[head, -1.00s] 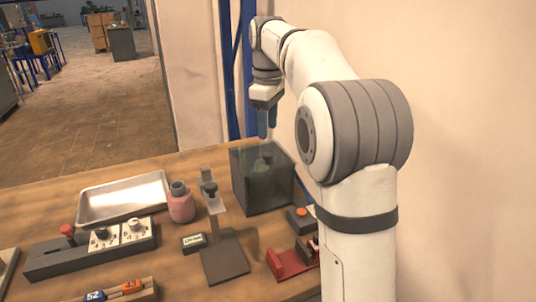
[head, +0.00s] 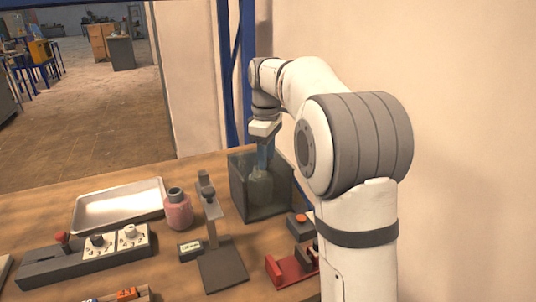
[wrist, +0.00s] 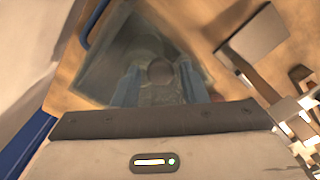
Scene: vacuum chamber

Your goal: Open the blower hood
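The blower hood appears to be the dark, see-through box (head: 245,190) at the back right of the bench. A pale, rounded shape (head: 261,188) shows dimly through its wall. My gripper (head: 265,160) points down at the top of the box, its blue fingers reaching to or below the rim. In the wrist view the box (wrist: 100,72) lies under my gripper (wrist: 160,76). A round grey knob (wrist: 160,72) sits between the two fingers, which stand apart with a small gap on each side. Whether either finger touches the knob I cannot tell.
A small stand (head: 222,268) and a pink bottle (head: 177,210) stand left of the box. A silver tray (head: 120,204) and a control strip (head: 85,258) lie farther left. A red holder (head: 290,268) and a button box (head: 300,225) are close in front. A wall is behind.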

